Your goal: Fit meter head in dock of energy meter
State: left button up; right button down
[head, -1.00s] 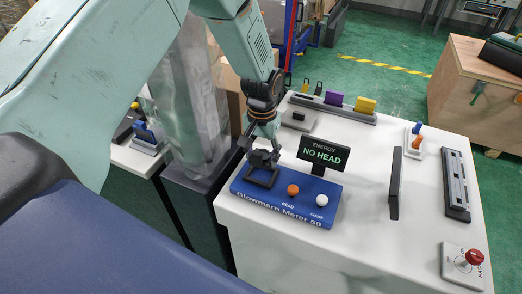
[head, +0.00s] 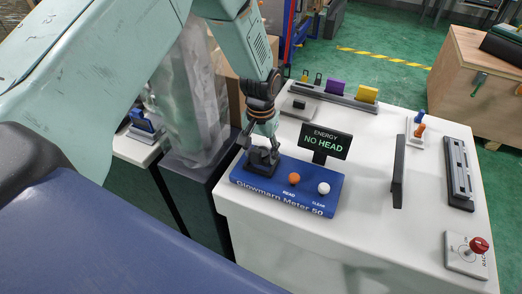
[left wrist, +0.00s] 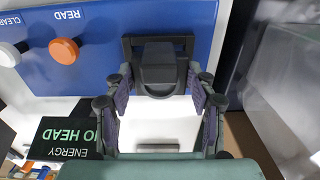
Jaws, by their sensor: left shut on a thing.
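The blue energy meter (head: 268,190) sits on the near left of the white table, with an orange READ button (head: 294,178) and a white CLEAR button (head: 323,188). Its display (head: 325,142) reads NO HEAD. My left gripper (head: 264,150) is shut on the black meter head (left wrist: 159,68) and holds it at the dock. The dock's black square frame (left wrist: 185,40) shows around the head's far end in the left wrist view. I cannot tell whether the head is fully seated. My right gripper is not in view.
A rack with purple (head: 334,87) and yellow (head: 367,94) blocks stands at the table's back. A dark upright panel (head: 398,170), a grey rail (head: 458,172) and a red-knobbed switch (head: 466,254) stand to the right. The table's front middle is clear.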

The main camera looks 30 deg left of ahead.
pick_arm(q)
jog(key=shift+w+d, duration=0.1)
jog(key=shift+d, duration=0.15)
jog(key=shift+a, duration=0.15)
jog(key=shift+p, duration=0.35)
dwell(0.6)
dwell(0.3)
jog(key=shift+f+b, duration=0.45)
jog(key=shift+f, duration=0.45)
jog(key=o, duration=1.3)
